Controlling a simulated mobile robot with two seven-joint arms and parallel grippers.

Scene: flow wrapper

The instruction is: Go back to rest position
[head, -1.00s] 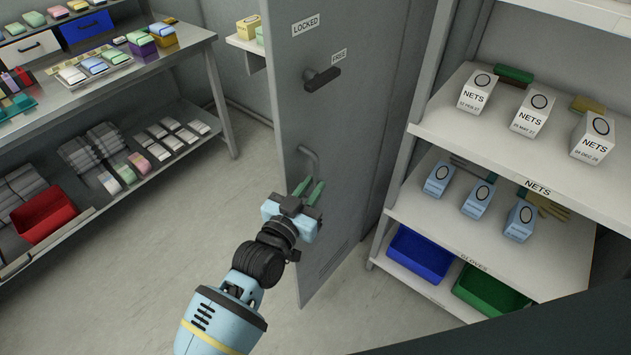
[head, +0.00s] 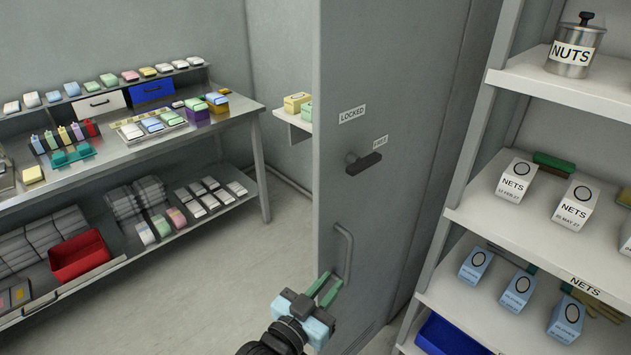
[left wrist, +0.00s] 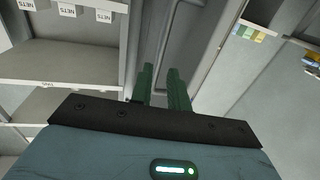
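My left gripper (head: 329,287) is in front of the grey door (head: 345,220), low down by its bar handle (head: 346,252). Its two green fingers stand a small gap apart, with nothing seen held between them. In the left wrist view the fingers (left wrist: 161,85) point toward the door and the bar handle (left wrist: 164,45) shows beyond their tips. I cannot tell whether they touch it. My right gripper is not in view.
The door carries a dark turn knob (head: 364,163) between LOCKED and FREE labels. Right of it are white shelves (head: 500,215) with NETS boxes and a NUTS canister (head: 573,50). A workbench (head: 150,150) with small packs and a red bin (head: 80,256) stands left. Floor between is clear.

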